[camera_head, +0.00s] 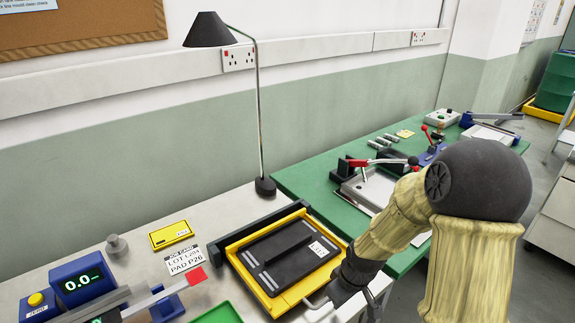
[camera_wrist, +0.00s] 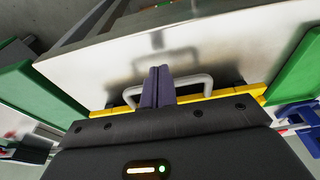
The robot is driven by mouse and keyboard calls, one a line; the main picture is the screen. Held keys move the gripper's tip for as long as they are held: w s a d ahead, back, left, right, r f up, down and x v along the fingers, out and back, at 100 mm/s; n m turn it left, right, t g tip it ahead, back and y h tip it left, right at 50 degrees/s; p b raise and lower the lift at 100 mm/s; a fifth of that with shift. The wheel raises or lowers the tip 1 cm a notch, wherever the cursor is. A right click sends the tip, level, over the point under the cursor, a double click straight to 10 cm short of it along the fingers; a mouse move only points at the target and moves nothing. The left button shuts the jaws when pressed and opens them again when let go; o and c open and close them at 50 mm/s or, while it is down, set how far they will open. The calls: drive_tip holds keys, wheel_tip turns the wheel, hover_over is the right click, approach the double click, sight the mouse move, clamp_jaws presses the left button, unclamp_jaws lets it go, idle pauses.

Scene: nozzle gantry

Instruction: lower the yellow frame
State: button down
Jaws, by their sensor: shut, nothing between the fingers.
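The yellow frame (camera_head: 298,293) sits on the grey bench, around a dark panel (camera_head: 290,255) with a white label. In the head view it looks close to flat, with a dark bar (camera_head: 245,237) along its back edge. Its pale handle (camera_head: 318,308) sticks out at the near edge. In the wrist view the frame's yellow edge (camera_wrist: 246,94) shows behind the handle (camera_wrist: 205,82). My gripper (camera_wrist: 157,72) is shut and empty, with its purple fingers overlapping the middle of the handle in the picture. I cannot tell whether they touch it. My arm hides the fingers in the head view.
A desk lamp (camera_head: 263,185) stands behind the frame. A job card (camera_head: 187,260), a yellow box (camera_head: 171,235) and a blue scale (camera_head: 82,284) lie to the left. A green bench (camera_head: 300,177) with a lever press is to the right. A green tray (camera_head: 222,314) is at the front.

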drive_tip(key=shift+w+r+p, duration=0.1)
drive_tip(key=shift+r+p, duration=0.45)
drive_tip(key=s+d+r+p, duration=0.4)
drive_tip(key=s+d+r, duration=0.1)
drive_tip(key=s+r, duration=0.2)
drive_tip(key=shift+d+r, duration=0.4)
drive_tip(key=shift+r, duration=0.25)
drive_tip(key=shift+s, duration=0.1)
idle(0.3)
drive_tip(key=s+r+m, duration=0.1)
drive_tip(key=m, duration=0.1)
drive_tip(key=s+a+r+m+h, duration=0.1)
drive_tip(key=r+m, duration=0.1)
drive_tip(key=m, duration=0.1)
drive_tip(key=s+r+m, duration=0.1)
drive_tip(key=m, duration=0.2)
drive_tip(key=shift+a+r+t+h, duration=0.2)
drive_tip(key=shift+r+t+h, duration=0.1)
drive_tip(key=shift+r+t, duration=0.1)
drive_tip(key=shift+w, duration=0.1)
idle(1.1)
